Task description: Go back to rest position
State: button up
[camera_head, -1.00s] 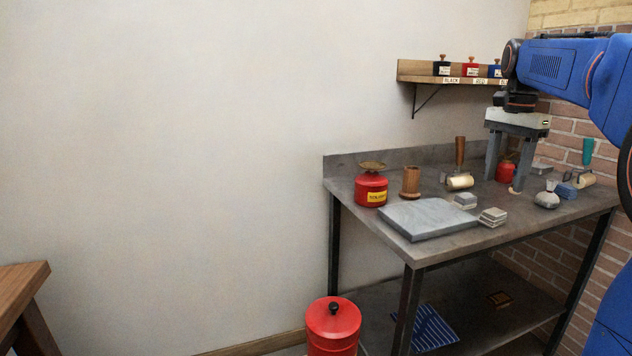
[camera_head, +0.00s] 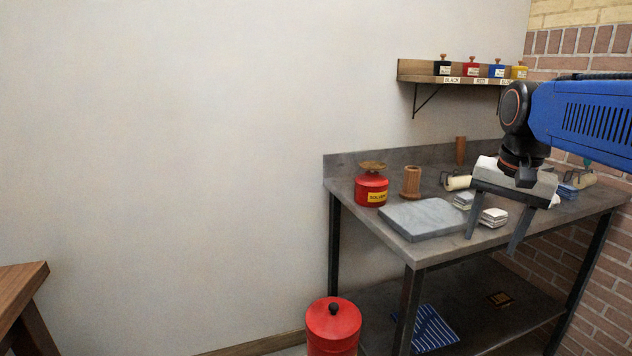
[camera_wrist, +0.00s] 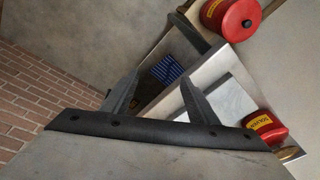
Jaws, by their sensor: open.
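My gripper (camera_head: 493,238) is open and empty in the head view, its two fingers pointing down in front of the right part of the metal workbench (camera_head: 450,252). In the wrist view my gripper's fingers (camera_wrist: 160,95) are spread apart with nothing between them. My blue arm comes in from the right edge. My gripper hides part of the bench top behind it, including some of the rollers and small items there.
On the bench are a red solvent can (camera_head: 371,188), a wooden cup (camera_head: 410,182), a grey slab (camera_head: 422,218) and small stacked blocks (camera_head: 493,217). A wall shelf (camera_head: 430,75) holds ink jars. A red bin (camera_head: 333,325) stands on the floor. The left side is mostly bare wall.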

jog(key=s+a+f+n+t, duration=0.1)
jog(key=s+a+f+n, duration=0.2)
jog(key=s+f, duration=0.5)
jog(key=s+a+f+n+t, duration=0.1)
jog(key=s+a+f+n, duration=0.2)
jog(key=s+f, duration=0.5)
jog(key=shift+f+n+t, duration=0.3)
jog(key=shift+f+n, duration=0.3)
jog(key=shift+n, duration=0.1)
